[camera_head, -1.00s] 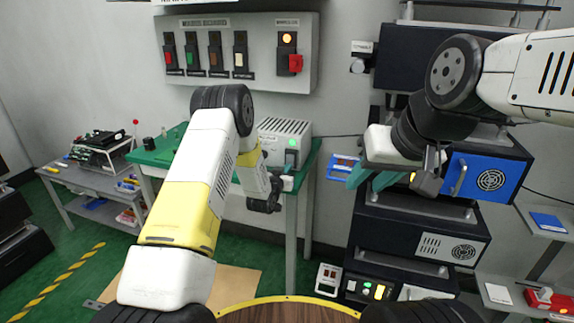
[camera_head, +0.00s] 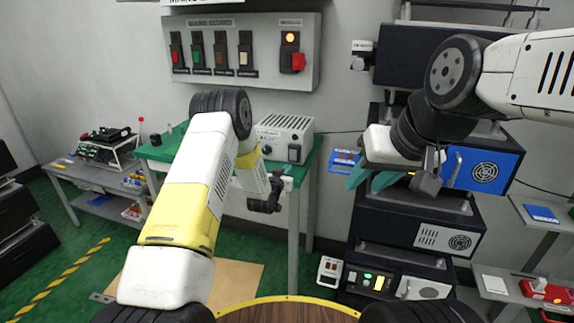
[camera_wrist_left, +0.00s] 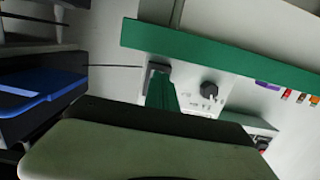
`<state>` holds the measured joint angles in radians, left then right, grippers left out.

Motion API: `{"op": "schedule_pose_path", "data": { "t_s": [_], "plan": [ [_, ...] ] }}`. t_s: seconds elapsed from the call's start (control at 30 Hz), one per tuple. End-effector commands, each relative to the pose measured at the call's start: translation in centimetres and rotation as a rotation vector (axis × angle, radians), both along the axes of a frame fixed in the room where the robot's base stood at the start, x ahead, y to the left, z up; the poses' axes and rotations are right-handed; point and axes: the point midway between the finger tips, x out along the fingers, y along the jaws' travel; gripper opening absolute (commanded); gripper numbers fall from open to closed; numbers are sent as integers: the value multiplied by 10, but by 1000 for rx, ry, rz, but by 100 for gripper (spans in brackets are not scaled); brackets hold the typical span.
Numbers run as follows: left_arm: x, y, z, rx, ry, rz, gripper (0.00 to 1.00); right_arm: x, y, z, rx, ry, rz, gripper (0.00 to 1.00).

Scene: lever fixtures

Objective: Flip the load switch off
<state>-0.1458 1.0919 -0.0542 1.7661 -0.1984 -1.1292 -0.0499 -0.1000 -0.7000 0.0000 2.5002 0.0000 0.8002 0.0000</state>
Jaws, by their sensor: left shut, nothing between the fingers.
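A pale box with a control face (camera_head: 285,135) stands on the green bench. It bears a dark rocker-like switch (camera_head: 295,153), which is unlit; I take this to be the load switch. My left gripper (camera_head: 286,179) is shut and empty, just below and in front of that switch. In the left wrist view the shut teal fingers (camera_wrist_left: 162,95) reach up to the dark switch (camera_wrist_left: 157,68), beside a round knob (camera_wrist_left: 208,88). Whether they touch it I cannot tell. My right gripper (camera_head: 370,182) is open and empty, in front of the dark equipment stack.
A wall panel (camera_head: 262,80) carries a row of switches, an orange lamp and a red handle. A blue-fronted unit (camera_head: 485,172) sits in the stack at right.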

Motion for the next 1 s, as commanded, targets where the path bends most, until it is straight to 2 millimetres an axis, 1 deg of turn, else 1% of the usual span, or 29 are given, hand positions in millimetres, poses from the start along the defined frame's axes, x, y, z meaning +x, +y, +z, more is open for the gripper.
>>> {"op": "schedule_pose_path", "data": {
  "t_s": [0.03, 0.27, 0.63, 0.8, 1.0],
  "plan": [
    [-6, 2, -1, 0, 2, 0, 0, 0, 0, 0, 0, -1, 0, 36],
    [-30, 10, -4, 1, 3, 0, 0, 0, 0, 0, 0, -1, 0, 36],
    [-82, 27, -11, 1, 3, 0, 0, 0, 0, 0, 0, 0, 0, 36],
    [-92, 30, -12, 0, 1, 0, 0, 0, 0, 0, 0, 0, 0, 36],
    [-93, 30, -12, 0, 0, 0, 0, 0, 0, 0, 0, 0, 0, 36]
  ]
}}
